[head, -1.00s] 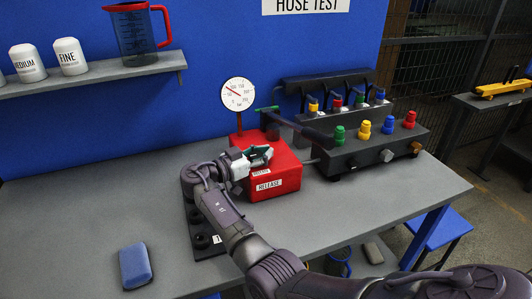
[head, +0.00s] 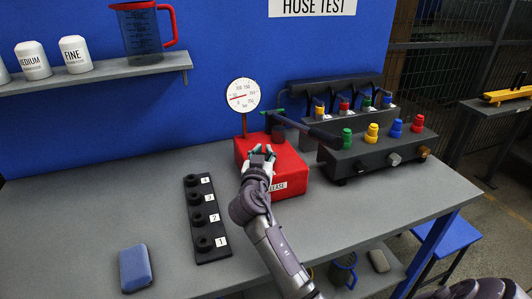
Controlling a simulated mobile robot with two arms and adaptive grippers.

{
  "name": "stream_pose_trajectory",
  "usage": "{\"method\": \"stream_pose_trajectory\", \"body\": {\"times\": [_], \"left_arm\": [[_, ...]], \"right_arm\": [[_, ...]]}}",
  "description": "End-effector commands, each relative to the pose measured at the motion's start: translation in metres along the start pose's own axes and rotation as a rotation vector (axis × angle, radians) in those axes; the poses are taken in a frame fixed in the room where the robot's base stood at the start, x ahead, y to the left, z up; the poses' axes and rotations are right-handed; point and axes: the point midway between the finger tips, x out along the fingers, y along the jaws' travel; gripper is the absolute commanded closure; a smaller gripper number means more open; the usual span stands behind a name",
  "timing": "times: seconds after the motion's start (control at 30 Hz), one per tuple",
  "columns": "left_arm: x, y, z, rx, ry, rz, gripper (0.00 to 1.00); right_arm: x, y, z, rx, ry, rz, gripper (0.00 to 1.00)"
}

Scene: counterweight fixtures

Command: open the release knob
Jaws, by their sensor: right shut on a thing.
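The red release box (head: 293,163) stands on the grey bench, with a white label (head: 275,187) on its front, partly covered by my arm. My right gripper (head: 262,154) is over the left part of the box's top, its fingers closed on the release knob. The knob itself is hidden by the fingers. A round white gauge (head: 243,95) with a red needle stands on a red post behind the box; the needle points left. My left gripper is not in view.
A black strip (head: 204,218) with several round fittings lies left of the box. A dark manifold (head: 374,152) with coloured knobs stands to the right, and a dark lever reaches towards it. A blue sponge (head: 135,268) lies front left.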

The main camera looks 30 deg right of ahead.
Motion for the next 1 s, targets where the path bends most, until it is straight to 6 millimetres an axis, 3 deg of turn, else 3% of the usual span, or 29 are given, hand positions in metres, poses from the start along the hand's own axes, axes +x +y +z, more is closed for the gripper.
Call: {"method": "stream_pose_trajectory", "body": {"times": [0.6,1.0], "left_arm": [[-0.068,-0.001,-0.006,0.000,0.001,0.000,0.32],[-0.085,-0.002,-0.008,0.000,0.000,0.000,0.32]], "right_arm": [[-0.005,-0.012,0.003,-0.010,-0.017,-0.538,0.99],[-0.008,-0.015,0.009,-0.003,-0.020,-0.690,0.99]]}}
